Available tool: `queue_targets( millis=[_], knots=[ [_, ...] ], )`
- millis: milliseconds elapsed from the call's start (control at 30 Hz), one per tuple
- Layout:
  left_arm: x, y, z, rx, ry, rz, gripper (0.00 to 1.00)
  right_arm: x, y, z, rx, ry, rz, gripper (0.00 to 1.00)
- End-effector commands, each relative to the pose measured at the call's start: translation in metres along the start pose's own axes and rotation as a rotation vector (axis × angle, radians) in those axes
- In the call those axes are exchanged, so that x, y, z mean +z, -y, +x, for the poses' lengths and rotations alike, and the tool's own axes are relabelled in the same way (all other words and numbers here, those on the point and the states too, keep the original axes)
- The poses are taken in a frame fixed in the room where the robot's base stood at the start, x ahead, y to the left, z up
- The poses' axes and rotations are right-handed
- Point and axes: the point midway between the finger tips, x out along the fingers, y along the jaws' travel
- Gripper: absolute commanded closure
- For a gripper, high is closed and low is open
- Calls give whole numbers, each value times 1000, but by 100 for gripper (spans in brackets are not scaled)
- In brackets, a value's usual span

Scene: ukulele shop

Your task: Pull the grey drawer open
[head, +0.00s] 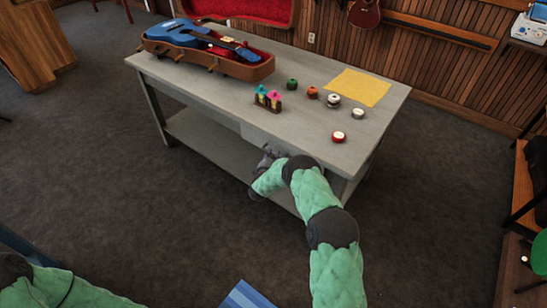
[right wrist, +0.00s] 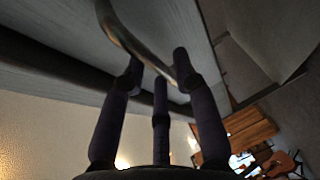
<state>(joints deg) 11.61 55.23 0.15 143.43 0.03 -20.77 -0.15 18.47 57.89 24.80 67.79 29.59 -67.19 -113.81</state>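The grey drawer (head: 254,132) is set under the front edge of the grey table, and its front looks about flush with it. My right gripper (head: 268,160) is at the drawer front and partly hides it in the head view. In the right wrist view, the curved metal handle (right wrist: 124,38) runs across the fingertips of my right gripper (right wrist: 158,66). The fingers stand apart around the handle, and I see no clear grip on it. My left arm shows at the lower left of the head view, but its gripper is out of frame.
The table (head: 225,98) carries an open case (head: 240,68) with a blue ukulele (head: 180,32), several small spools and a yellow cloth (head: 358,87). A lower shelf (head: 205,138) runs beneath. The dark floor (head: 130,190) in front is clear.

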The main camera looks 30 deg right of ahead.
Motion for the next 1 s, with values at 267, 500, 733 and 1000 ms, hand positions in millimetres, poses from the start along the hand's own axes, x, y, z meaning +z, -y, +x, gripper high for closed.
queue_targets(
  millis=[267, 500, 733, 1000],
  knots=[
    [0, 2, 5, 0, 0, 0, 60, 0, 0, 14, 0, -1, 0, 70],
    [0, 2, 4, 0, -1, 0, 60, 0, -1, 14, 0, -1, 0, 79],
    [0, 2, 4, 0, -1, 0, 60, 0, 0, 14, 0, -1, 0, 100],
    [0, 1, 2, 0, -1, 0, 60, -3, 1, 7, -3, -2, -1, 100]
  ],
)
